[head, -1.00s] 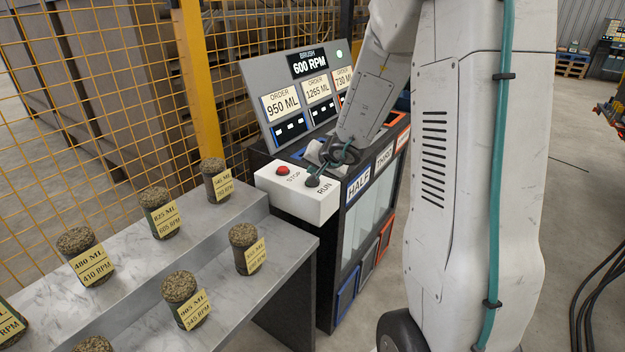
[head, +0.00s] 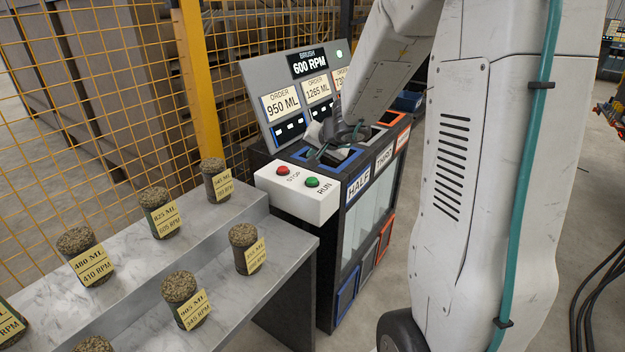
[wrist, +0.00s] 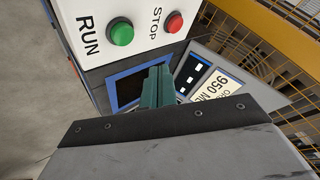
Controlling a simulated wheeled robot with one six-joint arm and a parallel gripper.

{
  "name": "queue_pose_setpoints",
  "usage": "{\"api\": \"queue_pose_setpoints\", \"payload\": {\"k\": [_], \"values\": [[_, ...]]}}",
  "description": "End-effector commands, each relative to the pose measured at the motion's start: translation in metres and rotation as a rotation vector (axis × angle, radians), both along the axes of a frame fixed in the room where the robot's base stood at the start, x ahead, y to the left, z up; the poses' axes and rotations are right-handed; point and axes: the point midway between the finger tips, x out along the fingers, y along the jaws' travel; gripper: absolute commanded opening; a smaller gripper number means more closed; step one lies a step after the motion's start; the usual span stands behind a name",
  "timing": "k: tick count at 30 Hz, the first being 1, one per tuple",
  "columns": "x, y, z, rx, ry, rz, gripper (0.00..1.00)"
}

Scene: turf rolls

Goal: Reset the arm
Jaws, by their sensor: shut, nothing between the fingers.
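My gripper (head: 318,153) is at the machine, over the blue-framed HALF opening, behind the white button box. In the wrist view its green fingers (wrist: 157,85) are together with nothing between them, in front of the blue-framed opening (wrist: 126,88). The green RUN button (head: 312,182) is uncovered on the white box (head: 296,200), apart from the gripper. The red STOP button (head: 282,170) is to its left. Both buttons also show in the wrist view, green (wrist: 121,33) and red (wrist: 174,22).
The display (head: 307,64) reads BRUSH 600 RPM, with order signs including 950 ML and 1265 ML below. Several labelled turf rolls (head: 180,298) stand on a stepped marble-topped bench (head: 140,325) at left. A yellow mesh fence (head: 90,110) runs behind.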

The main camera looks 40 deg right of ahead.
Motion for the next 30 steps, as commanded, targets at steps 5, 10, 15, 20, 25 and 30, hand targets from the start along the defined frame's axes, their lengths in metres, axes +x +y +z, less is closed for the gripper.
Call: {"api": "queue_pose_setpoints", "payload": {"k": [5, 10, 15, 20, 25, 30], "values": [[0.000, 0.000, 0.000, 0.000, 0.000, 0.000, 0.00], [0.000, 0.000, 0.000, 0.000, 0.000, 0.000, 0.00], [0.000, 0.000, 0.000, 0.000, 0.000, 0.000, 0.00], [0.001, 0.003, 0.000, 0.042, -0.007, -0.022, 0.00], [-0.011, 0.042, -0.004, 0.190, 0.023, 0.073, 0.00], [-0.063, 0.117, 0.018, 0.286, 0.145, 0.309, 0.00]]}}
